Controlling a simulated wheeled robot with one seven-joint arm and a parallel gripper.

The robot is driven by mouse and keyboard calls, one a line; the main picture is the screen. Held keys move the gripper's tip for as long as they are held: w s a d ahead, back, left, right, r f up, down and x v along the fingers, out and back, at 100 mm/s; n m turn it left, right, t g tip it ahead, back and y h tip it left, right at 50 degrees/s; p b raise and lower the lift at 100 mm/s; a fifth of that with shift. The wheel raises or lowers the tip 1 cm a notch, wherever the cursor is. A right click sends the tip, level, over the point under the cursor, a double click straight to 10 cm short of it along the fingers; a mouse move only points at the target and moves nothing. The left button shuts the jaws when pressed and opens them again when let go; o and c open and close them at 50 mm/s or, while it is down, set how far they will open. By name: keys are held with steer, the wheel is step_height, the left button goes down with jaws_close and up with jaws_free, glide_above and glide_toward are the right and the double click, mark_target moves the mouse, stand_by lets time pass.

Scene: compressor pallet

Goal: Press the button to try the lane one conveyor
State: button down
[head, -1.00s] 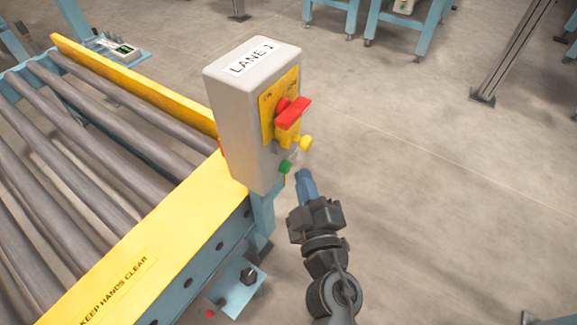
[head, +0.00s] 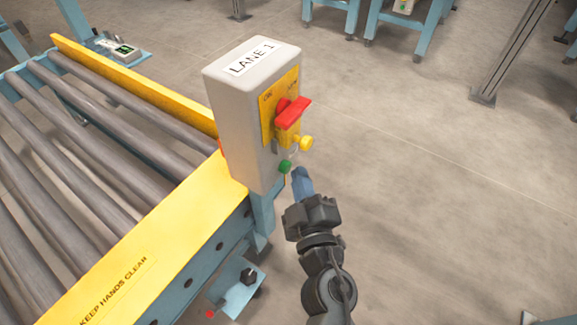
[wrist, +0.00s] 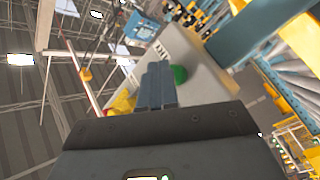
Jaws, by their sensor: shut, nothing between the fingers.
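The grey control box (head: 235,125) labelled LANE 1 stands at the corner of the roller conveyor (head: 100,150). Its yellow panel carries a red switch handle (head: 292,113) with a yellow knob (head: 305,142) below it. A green button (head: 285,166) sits low on the box face. My gripper (head: 300,173) is shut and empty, its blue fingertips just right of and slightly below the green button. A small gap seems to show in the head view. In the wrist view the green button (wrist: 180,75) appears just right of the shut fingers (wrist: 157,82), against the grey box (wrist: 200,75).
A yellow side rail (head: 150,245) marked KEEP HANDS CLEAR runs along the conveyor's near side. A small bracket with a black knob (head: 248,276) juts out below it. The floor (head: 430,190) right of the box is open. A post (head: 510,50) stands farther back.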

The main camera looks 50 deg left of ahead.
steer(key=shift+s+a, duration=0.1)
steer(key=shift+a, duration=0.45)
stand_by(0.5)
stand_by(0.4)
steer(key=shift+w+d+p, duration=0.2)
steer(key=shift+d+p, duration=0.15)
steer(key=shift+d, duration=0.6)
steer(key=shift+w+d+p, duration=0.2)
steer(key=shift+d+p, duration=0.25)
steer(key=shift+d, duration=0.35)
steer(key=shift+w+d+p, duration=0.15)
steer(key=shift+d+p, duration=0.35)
steer(key=shift+d, duration=0.35)
steer(key=shift+w+d+p, duration=0.2)
steer(key=shift+d+p, duration=0.25)
steer(key=shift+d, duration=0.35)
